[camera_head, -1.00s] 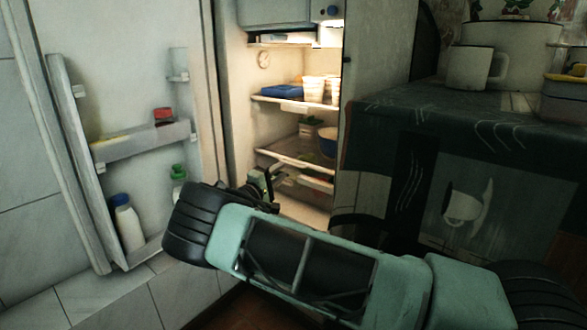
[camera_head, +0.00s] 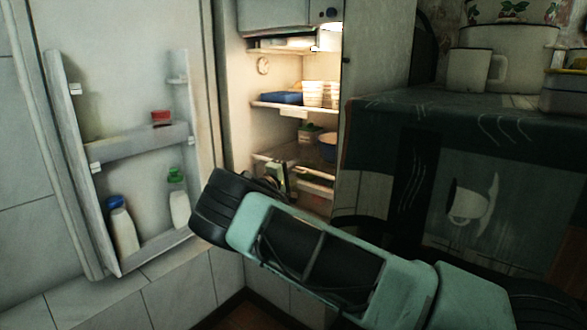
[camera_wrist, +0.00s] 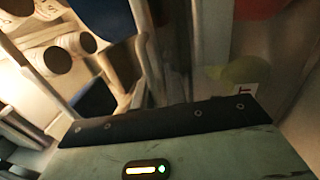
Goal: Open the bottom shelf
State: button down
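The refrigerator (camera_head: 233,120) stands open in the head view, with its lit inside showing. Its lowest visible shelf (camera_head: 317,179) is partly hidden behind my gripper. A second shelf (camera_head: 270,104) with a blue container and pale cups is above it. My gripper (camera_head: 283,178) is small and dark in the head view, at the lower part of the fridge opening, in front of the low shelves. Whether it touches a shelf edge is unclear. In the wrist view the hand body fills the bottom, and the fingers cannot be made out.
The open fridge door (camera_head: 140,70) is at the left, with a white bottle (camera_head: 122,226) with a blue cap and a green-capped bottle (camera_head: 178,200) in its rack. A cloth-covered counter (camera_head: 450,118) at the right holds a white mug (camera_head: 470,70) and a large pot (camera_head: 510,42).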

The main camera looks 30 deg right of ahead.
jog(key=r+p+v, duration=0.2)
jog(key=p+v, duration=0.1)
jog(key=v, duration=0.6)
jog(key=r+p+v, duration=0.2)
jog(key=p+v, duration=0.2)
jog(key=v, duration=0.5)
jog(key=shift+a, duration=0.7)
jog(key=shift+s, duration=0.1)
jog(key=c, duration=1.7)
grip_release()
jog(key=shift+o, duration=0.7)
jog(key=shift+s+f, duration=0.1)
jog(key=shift+f, duration=0.1)
jog(key=p+v, duration=0.4)
jog(key=v, duration=1.3)
